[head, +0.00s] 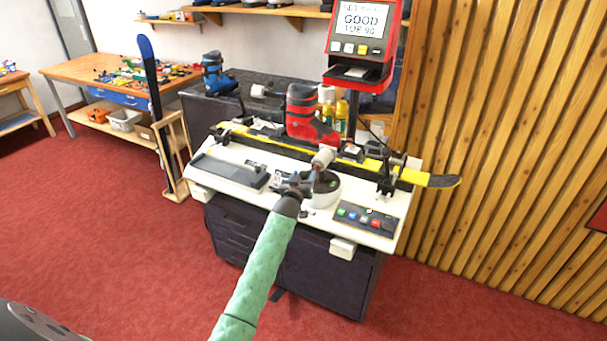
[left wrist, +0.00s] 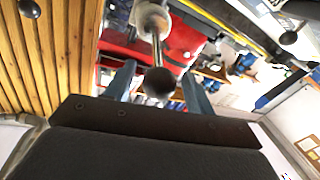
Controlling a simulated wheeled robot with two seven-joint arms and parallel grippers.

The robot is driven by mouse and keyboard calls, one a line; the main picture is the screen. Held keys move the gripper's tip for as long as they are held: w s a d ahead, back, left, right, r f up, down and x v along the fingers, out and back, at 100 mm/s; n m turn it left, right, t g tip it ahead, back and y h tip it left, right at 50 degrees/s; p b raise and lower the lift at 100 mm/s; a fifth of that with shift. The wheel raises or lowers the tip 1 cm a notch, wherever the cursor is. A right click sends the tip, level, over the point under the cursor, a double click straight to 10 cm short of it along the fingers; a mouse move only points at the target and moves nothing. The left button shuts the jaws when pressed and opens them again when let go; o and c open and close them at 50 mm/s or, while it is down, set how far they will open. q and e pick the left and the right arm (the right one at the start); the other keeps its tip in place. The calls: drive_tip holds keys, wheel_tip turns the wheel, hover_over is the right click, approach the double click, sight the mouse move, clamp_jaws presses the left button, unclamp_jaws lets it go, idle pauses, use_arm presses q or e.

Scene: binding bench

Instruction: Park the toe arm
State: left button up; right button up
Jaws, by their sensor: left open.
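The toe arm (head: 323,157) shows in the head view as a pale cylinder just in front of the red boot (head: 303,112), which stands on the yellow ski (head: 259,136). In the left wrist view the toe arm (left wrist: 150,17) has a metal rod ending in a dark ball knob (left wrist: 159,82). My left gripper (head: 312,178) is open at the toe arm, low over the bench. In the left wrist view its two fingers stand on either side of the rod and knob, with gaps showing. Whether they touch it is hard to tell. My right gripper is not in view.
The white bench top (head: 228,172) carries a grey tray (head: 230,171), a round white housing (head: 326,191) and a button panel (head: 364,219). A red display (head: 361,27) reading "GOOD" stands behind. A slatted wood wall (head: 500,130) is at the right. Open red floor lies left.

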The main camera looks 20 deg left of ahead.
use_arm(q)
drive_tip(key=shift+w, duration=0.15)
drive_tip(key=shift+c, duration=0.2)
clamp_jaws()
drive_tip(key=shift+a, duration=0.15)
